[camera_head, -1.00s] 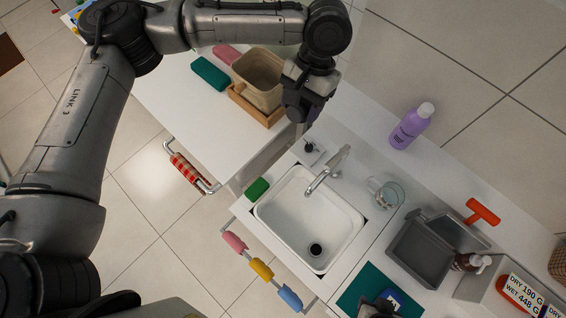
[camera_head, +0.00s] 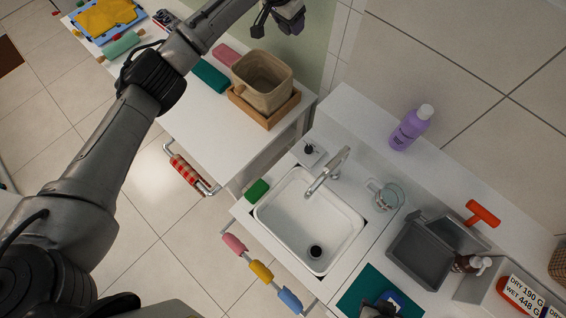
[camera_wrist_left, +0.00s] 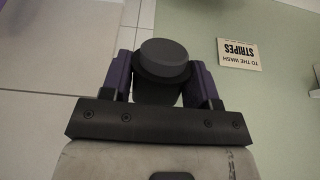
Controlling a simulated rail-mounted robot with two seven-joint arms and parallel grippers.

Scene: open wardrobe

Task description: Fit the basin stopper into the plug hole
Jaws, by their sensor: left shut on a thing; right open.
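My left gripper (camera_head: 292,22) is at the top edge of the head view, partly cut off, high above the back of the side table. In the left wrist view its purple fingers (camera_wrist_left: 164,85) are shut on a dark grey stepped round piece (camera_wrist_left: 165,52) that looks like the stopper. The plug hole (camera_head: 315,252) is the dark circle in the front part of the white basin (camera_head: 290,205), well apart from the gripper. A small dark knob sits on a white square plate (camera_head: 309,153) behind the basin. My right gripper (camera_head: 378,307) appears only partly at the bottom edge.
The tap (camera_head: 327,172) reaches over the basin. A glass jug (camera_head: 384,194), a purple bottle (camera_head: 411,128) and a grey bin (camera_head: 420,250) stand to the right. A green sponge (camera_head: 257,190) lies at the left rim.

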